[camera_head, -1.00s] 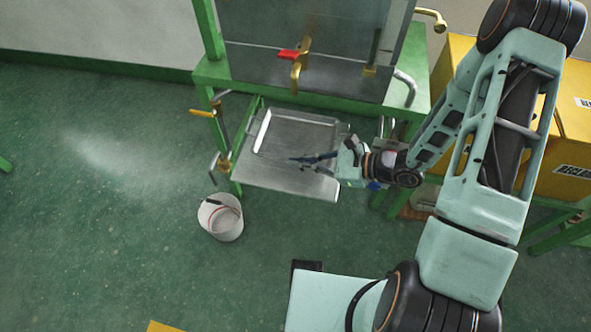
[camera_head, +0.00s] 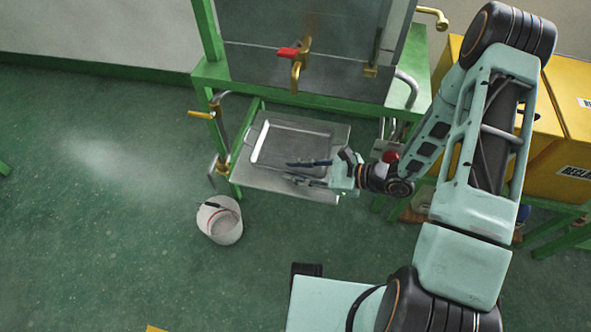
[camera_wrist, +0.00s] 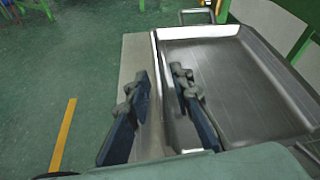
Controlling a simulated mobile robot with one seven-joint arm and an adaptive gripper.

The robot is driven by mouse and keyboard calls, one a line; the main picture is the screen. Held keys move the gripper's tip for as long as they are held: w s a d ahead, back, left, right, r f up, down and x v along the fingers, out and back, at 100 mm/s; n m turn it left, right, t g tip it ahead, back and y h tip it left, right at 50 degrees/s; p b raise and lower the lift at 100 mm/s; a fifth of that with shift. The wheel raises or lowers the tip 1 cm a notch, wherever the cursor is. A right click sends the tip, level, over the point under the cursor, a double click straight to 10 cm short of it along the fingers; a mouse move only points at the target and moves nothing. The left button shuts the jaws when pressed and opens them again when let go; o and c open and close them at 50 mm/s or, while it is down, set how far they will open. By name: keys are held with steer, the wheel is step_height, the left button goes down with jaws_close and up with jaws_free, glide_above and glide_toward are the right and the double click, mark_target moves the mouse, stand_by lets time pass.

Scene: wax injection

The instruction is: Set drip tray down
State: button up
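The drip tray (camera_head: 260,145) is a shallow grey metal pan with raised rims. It lies on the metal shelf (camera_head: 262,180) under the machine, and in the wrist view the tray (camera_wrist: 235,85) fills the right side. My gripper (camera_head: 298,172) is over the near side of the tray, its dark fingers spread apart. In the wrist view, my gripper (camera_wrist: 160,95) has a finger on each side of the tray's rim as pictured, with visible gaps. Nothing is held. The near part of the tray is partly hidden by my gripper.
A white bucket (camera_head: 220,222) stands on the floor in front of the shelf at left. Above the shelf is the machine's tank with a red-handled brass valve (camera_head: 296,60). Yellow boxes (camera_head: 555,160) stand at right. The floor at left is clear.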

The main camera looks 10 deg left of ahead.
steer(key=shift+r, duration=0.25)
steer(key=p+v, duration=0.2)
steer(key=v, duration=1)
steer(key=shift+f, duration=0.1)
